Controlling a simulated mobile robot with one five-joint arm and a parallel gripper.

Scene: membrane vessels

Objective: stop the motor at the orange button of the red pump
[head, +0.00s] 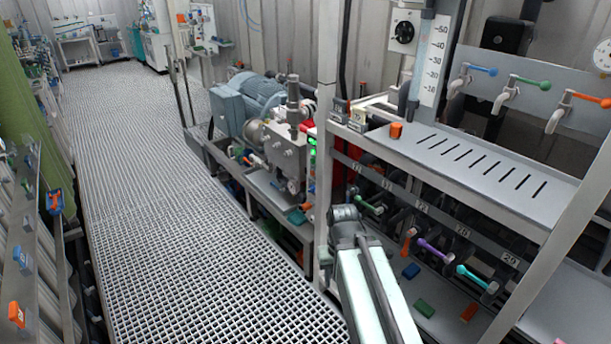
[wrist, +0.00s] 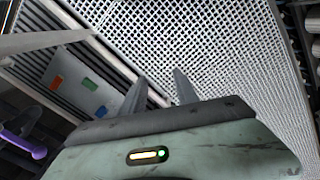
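A pump set with a blue-grey motor (head: 245,100) stands beyond the walkway's right edge in the head view. A red part (head: 308,122) shows behind its grey metal pump head (head: 288,150), partly hidden by it and a frame post. A small green light (head: 312,143) shows beside the red part. I cannot make out an orange button there. My arm reaches up from the bottom of the head view, right of the walkway; its fingers do not show clearly there. In the wrist view my gripper (wrist: 160,76) has two fingers apart, with nothing between them, above the grating.
A rack with a slotted shelf (head: 470,165) and coloured valve handles stands close right of my arm. An orange block (head: 396,130) sits on the shelf. A lower shelf holds loose coloured blocks (head: 424,308). The grated walkway (head: 190,240) is clear; a rail (head: 60,250) runs along its left.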

